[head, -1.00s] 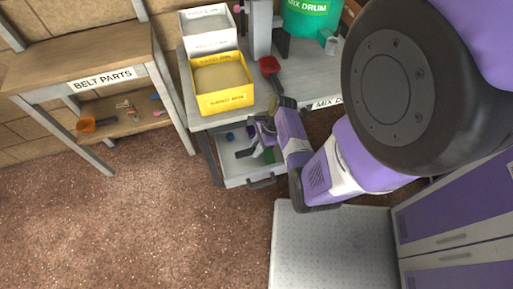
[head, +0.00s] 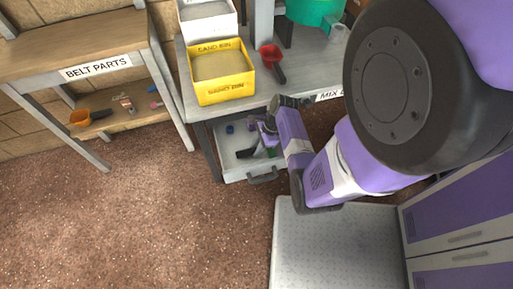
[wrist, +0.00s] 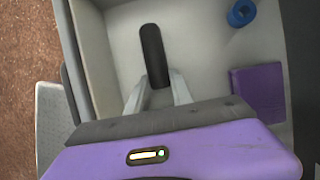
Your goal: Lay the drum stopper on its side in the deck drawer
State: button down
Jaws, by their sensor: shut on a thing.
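The drum stopper appears as a dark, rounded cylinder (wrist: 152,50) in the wrist view, its long axis running away from my gripper (wrist: 158,88). The two grey fingers close on its near end. In the head view the dark piece (head: 245,153) shows lengthwise, low inside the open deck drawer (head: 233,172). My gripper (head: 260,143) reaches down into the drawer there. The stopper looks laid over rather than upright; whether it touches the drawer floor I cannot tell. Its gripped end is partly hidden by the fingers.
The drawer also holds a blue ring (wrist: 242,13) and a purple block (wrist: 258,92). On the deck above are a yellow sand bin (head: 222,75), a red scoop (head: 271,58) and the green mix drum (head: 313,10). A grey platform (head: 335,245) stands in front.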

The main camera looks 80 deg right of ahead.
jog(key=shift+f+b, duration=0.3)
jog(key=shift+f, duration=0.15)
jog(key=c, duration=1.1)
grip_release()
jog(key=shift+o, duration=0.2)
jog(key=p+v, duration=0.2)
jog(key=v, duration=0.5)
jog(key=shift+r, duration=0.35)
jog(key=shift+s+r, duration=0.1)
